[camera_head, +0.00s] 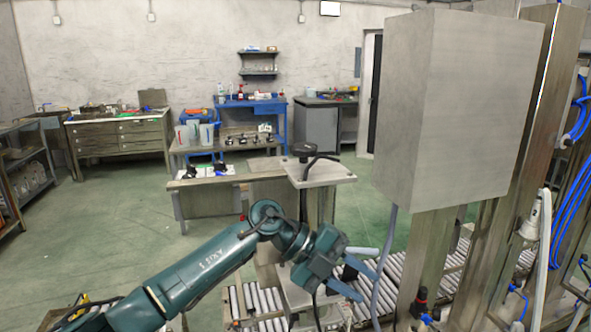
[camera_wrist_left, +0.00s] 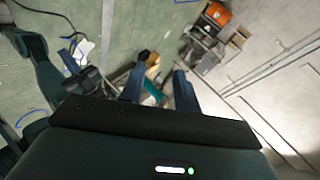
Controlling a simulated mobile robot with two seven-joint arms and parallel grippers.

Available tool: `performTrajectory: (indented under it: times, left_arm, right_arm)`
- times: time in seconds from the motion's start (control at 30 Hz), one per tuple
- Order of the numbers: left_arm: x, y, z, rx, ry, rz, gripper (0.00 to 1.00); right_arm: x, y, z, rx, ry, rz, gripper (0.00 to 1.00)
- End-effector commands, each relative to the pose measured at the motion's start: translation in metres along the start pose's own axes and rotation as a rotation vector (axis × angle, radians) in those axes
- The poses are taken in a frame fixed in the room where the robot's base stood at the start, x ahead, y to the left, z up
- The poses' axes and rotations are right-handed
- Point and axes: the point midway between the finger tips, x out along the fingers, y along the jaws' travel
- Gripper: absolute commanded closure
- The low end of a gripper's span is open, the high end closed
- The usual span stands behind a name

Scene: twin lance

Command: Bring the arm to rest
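My left arm (camera_head: 205,268) reaches in from the lower left in the head view, dark teal and bent at its joints. My left gripper (camera_head: 366,285) is at the lower middle, its two blue fingers spread apart with nothing seen between them. It is in front of the roller conveyor and left of a grey hose (camera_head: 385,262) in the picture; I cannot tell whether they touch. In the left wrist view, the gripper (camera_wrist_left: 158,88) also shows its fingers apart, with only distant blurred things beyond.
A large grey box (camera_head: 460,105) on metal posts stands at the right. The roller conveyor (camera_head: 262,303) runs below. A metal stand (camera_head: 318,178) with a black knob is behind the arm. Benches (camera_head: 118,137) line the back. The green floor (camera_head: 110,225) at left is clear.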

Motion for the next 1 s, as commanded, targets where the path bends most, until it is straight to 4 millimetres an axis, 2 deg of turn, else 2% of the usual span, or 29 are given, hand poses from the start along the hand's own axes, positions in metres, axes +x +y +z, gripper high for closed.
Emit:
performTrajectory:
  times: [0.03, 0.1, 0.17, 0.27, 0.33, 0.43, 0.57, 0.67, 0.7, 0.8, 0.9, 1.0]
  left_arm:
    - [0.016, 0.002, -0.014, -0.026, 0.060, -0.144, 0.68]
    - [0.026, -0.001, -0.027, -0.066, 0.106, -0.345, 0.68]
    - [0.028, -0.002, -0.035, -0.118, 0.123, -0.512, 0.68]
    - [0.019, 0.003, -0.039, -0.238, 0.108, -0.777, 0.68]
    - [0.008, 0.016, -0.035, -0.345, 0.066, -0.945, 0.68]
    - [-0.010, 0.048, -0.026, -0.527, -0.030, -1.145, 0.68]
    - [-0.030, 0.114, -0.015, -0.806, -0.205, -1.329, 0.68]
    - [-0.038, 0.180, -0.017, -1.042, -0.361, -1.399, 0.68]
    - [-0.040, 0.208, -0.021, -1.140, -0.425, -1.410, 0.68]
    - [-0.040, 0.278, -0.041, -1.381, -0.578, -1.392, 0.68]
    - [-0.037, 0.335, -0.070, -1.584, -0.695, -1.330, 0.68]
    - [-0.033, 0.373, -0.098, -1.731, -0.770, -1.259, 0.68]
  right_arm:
    - [-0.001, 0.000, 0.001, 0.001, -0.004, 0.001, 1.00]
    - [-0.002, 0.000, 0.002, 0.002, -0.008, 0.001, 1.00]
    - [-0.002, 0.000, 0.003, 0.003, -0.012, 0.002, 1.00]
    - [-0.004, -0.001, 0.006, 0.006, -0.020, 0.002, 1.00]
    - [-0.005, -0.001, 0.008, 0.008, -0.025, 0.002, 1.00]
    - [-0.005, -0.001, 0.009, 0.009, -0.029, 0.004, 1.00]
    - [-0.006, 0.000, 0.009, 0.010, -0.032, 0.006, 1.00]
    - [-0.006, 0.001, 0.009, 0.011, -0.035, 0.008, 1.00]
    - [-0.006, 0.001, 0.009, 0.011, -0.037, 0.008, 1.00]
    - [-0.005, 0.002, 0.009, 0.010, -0.038, 0.010, 1.00]
    - [-0.004, 0.003, 0.007, 0.010, -0.036, 0.012, 1.00]
    - [-0.004, 0.003, 0.006, 0.010, -0.033, 0.014, 1.00]
